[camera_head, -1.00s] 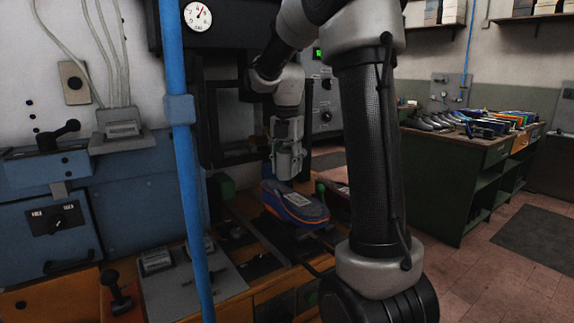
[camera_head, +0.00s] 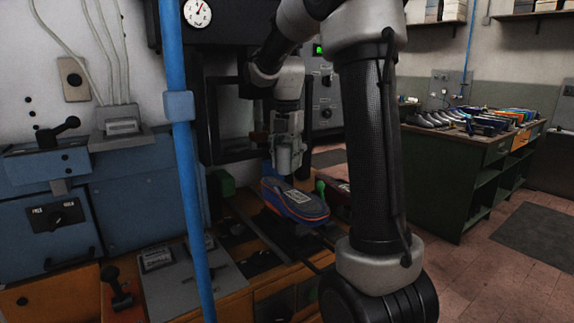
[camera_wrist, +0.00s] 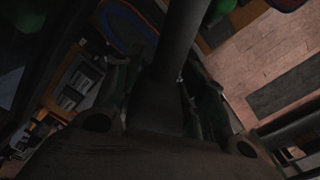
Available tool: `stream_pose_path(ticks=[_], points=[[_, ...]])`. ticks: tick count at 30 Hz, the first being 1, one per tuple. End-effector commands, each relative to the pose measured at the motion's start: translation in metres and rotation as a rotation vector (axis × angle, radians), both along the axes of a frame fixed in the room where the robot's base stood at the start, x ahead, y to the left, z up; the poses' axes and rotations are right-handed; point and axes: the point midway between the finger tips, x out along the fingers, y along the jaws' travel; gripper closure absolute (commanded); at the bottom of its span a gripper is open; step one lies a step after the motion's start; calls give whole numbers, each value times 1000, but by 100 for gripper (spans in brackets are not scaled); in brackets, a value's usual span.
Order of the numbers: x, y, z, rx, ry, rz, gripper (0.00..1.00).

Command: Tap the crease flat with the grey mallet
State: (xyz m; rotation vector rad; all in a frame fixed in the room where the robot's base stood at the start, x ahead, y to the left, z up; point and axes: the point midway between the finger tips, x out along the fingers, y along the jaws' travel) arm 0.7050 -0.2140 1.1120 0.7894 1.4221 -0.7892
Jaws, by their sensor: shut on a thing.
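My gripper (camera_head: 288,160) hangs just above and behind the shoe in the head view. It is shut on the grey mallet (camera_wrist: 185,45), which shows in the wrist view as a dark grey bar running up between the fingers. The mallet is hard to make out in the head view. I cannot tell whether mallet and shoe touch, and I cannot make out the crease.
A blue upright pole (camera_head: 184,150) stands left of the arm. The black press frame (camera_head: 215,110) is behind the gripper. A green knob (camera_head: 320,187) stands right by the shoe. A green cabinet (camera_head: 455,175) with shoes on top is at the right, with open floor before it.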

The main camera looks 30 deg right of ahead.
Motion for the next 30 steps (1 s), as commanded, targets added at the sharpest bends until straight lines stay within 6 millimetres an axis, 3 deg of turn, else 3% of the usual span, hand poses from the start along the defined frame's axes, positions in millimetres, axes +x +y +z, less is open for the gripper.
stream_pose_path(ticks=[11, 19, 24, 30], points=[[0, 0, -3, 0, 0, 0, 100], [0, 0, -53, 0, 1, 0, 100], [1, 0, -46, -1, -3, 0, 100], [1, 0, -17, -1, -4, 0, 100]])
